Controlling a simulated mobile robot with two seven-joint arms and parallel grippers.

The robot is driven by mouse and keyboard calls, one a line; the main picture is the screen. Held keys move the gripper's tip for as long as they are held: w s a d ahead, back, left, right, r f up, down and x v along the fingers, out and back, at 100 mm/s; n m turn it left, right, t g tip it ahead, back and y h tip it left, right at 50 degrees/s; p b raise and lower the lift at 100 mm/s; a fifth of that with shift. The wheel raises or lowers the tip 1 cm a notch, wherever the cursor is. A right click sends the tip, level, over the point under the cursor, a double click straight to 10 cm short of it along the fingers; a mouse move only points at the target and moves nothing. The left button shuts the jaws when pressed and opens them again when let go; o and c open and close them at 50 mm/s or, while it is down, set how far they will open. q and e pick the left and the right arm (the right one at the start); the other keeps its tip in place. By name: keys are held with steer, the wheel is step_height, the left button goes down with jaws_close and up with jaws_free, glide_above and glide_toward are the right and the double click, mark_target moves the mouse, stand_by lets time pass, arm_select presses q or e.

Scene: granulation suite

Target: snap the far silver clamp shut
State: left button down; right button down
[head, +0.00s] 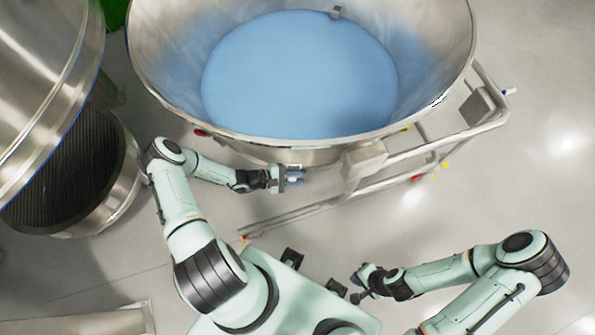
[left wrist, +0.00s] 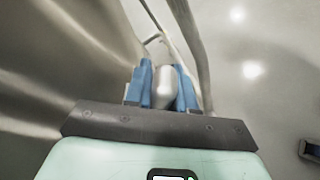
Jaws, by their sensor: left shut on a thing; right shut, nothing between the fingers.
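My left gripper (head: 294,177) is at the near side of the large steel bowl (head: 300,150), just below its rim. In the left wrist view its two blue fingers (left wrist: 162,90) are closed on the sides of a smooth, rounded silver piece (left wrist: 163,86), which looks like part of a silver clamp. I cannot tell which clamp it is or whether it is latched. A small metal clip (head: 336,11) sits at the bowl's far rim. My right gripper (head: 361,284) is shut and empty, low in the head view, away from the bowl.
The bowl holds blue material (head: 300,75). A tubular steel frame (head: 430,150) runs along its right and near side. A steel vessel with a dark ribbed opening (head: 70,185) stands at left. The floor (head: 500,200) at right is clear.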

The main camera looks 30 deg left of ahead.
arm_select(q)
steer(key=shift+r, duration=0.1)
stand_by(0.3)
steer(key=c, duration=1)
jaws_free()
steer(key=shift+c, duration=0.2)
steer(key=shift+a, duration=0.1)
steer(key=b+v, duration=0.1)
steer(key=v, duration=1.2)
steer(key=shift+a, duration=0.2)
steer(key=shift+w+r, duration=0.1)
steer(key=shift+r, duration=0.05)
